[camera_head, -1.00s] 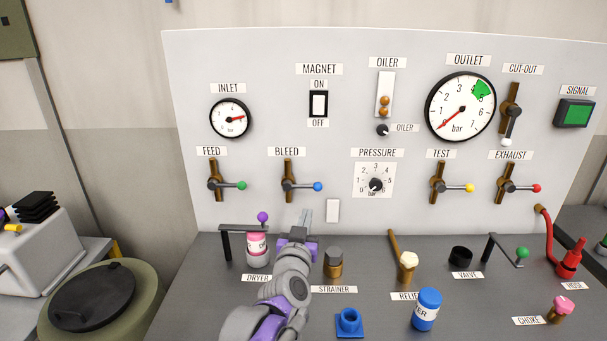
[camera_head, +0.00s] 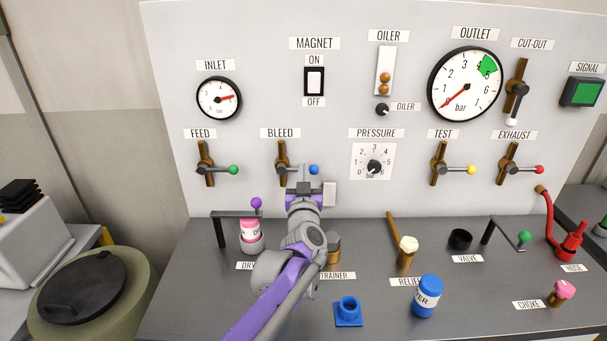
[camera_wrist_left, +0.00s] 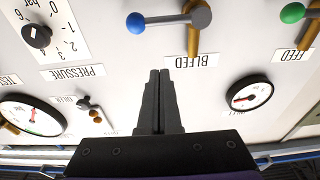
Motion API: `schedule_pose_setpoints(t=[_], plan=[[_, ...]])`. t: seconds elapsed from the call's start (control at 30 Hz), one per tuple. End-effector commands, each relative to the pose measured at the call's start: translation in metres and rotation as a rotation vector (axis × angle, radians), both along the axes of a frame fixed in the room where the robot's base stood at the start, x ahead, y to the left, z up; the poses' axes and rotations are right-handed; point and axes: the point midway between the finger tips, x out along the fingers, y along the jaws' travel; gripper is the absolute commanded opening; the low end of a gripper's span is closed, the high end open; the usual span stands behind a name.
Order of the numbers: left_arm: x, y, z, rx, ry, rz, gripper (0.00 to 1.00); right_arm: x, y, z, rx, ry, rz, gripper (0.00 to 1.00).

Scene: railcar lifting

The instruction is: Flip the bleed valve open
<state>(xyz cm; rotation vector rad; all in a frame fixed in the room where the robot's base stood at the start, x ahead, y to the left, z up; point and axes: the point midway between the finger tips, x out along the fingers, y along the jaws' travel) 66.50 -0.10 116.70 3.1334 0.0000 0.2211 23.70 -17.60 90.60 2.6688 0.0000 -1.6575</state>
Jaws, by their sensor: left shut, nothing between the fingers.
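The bleed valve (camera_head: 282,158) is a brass pipe on the upright panel, under the BLEED label (camera_head: 280,132). Its lever lies level and ends in a blue ball (camera_head: 313,170) on the right. My left gripper (camera_head: 304,174) is shut and empty, in front of the panel by the lever, partly covering it. In the left wrist view, which is upside down, the blue ball (camera_wrist_left: 135,22) and grey lever lie beyond the shut fingertips (camera_wrist_left: 160,72), with a visible gap in the picture. I cannot tell the exact depth. My right gripper is not in view.
The feed valve (camera_head: 204,160) with a green ball is to the left; the pressure dial (camera_head: 374,164) is to the right. Below stand a pink-banded dryer (camera_head: 250,232), a black bracket with a purple ball, and a blue-capped jar (camera_head: 427,295).

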Motion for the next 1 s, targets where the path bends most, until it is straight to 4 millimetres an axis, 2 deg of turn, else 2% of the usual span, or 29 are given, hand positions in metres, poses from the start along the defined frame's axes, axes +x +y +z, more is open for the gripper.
schedule_pose_setpoints(t=[0.1, 0.33, 0.43, 0.6, 1.0], plan=[[0.027, 0.001, 0.006, 0.002, -0.001, 0.002, 0.00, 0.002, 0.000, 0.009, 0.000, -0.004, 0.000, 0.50], [0.074, 0.000, 0.014, 0.001, -0.001, 0.001, 0.00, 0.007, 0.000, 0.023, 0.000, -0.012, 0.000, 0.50], [0.069, 0.000, -0.006, 0.000, 0.000, -0.001, 0.00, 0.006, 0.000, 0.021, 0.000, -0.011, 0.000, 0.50], [0.066, 0.000, -0.023, 0.000, 0.000, 0.000, 0.00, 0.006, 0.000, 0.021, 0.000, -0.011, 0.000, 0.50], [0.064, 0.000, -0.029, 0.001, 0.000, 0.000, 0.00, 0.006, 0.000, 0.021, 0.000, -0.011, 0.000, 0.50]])
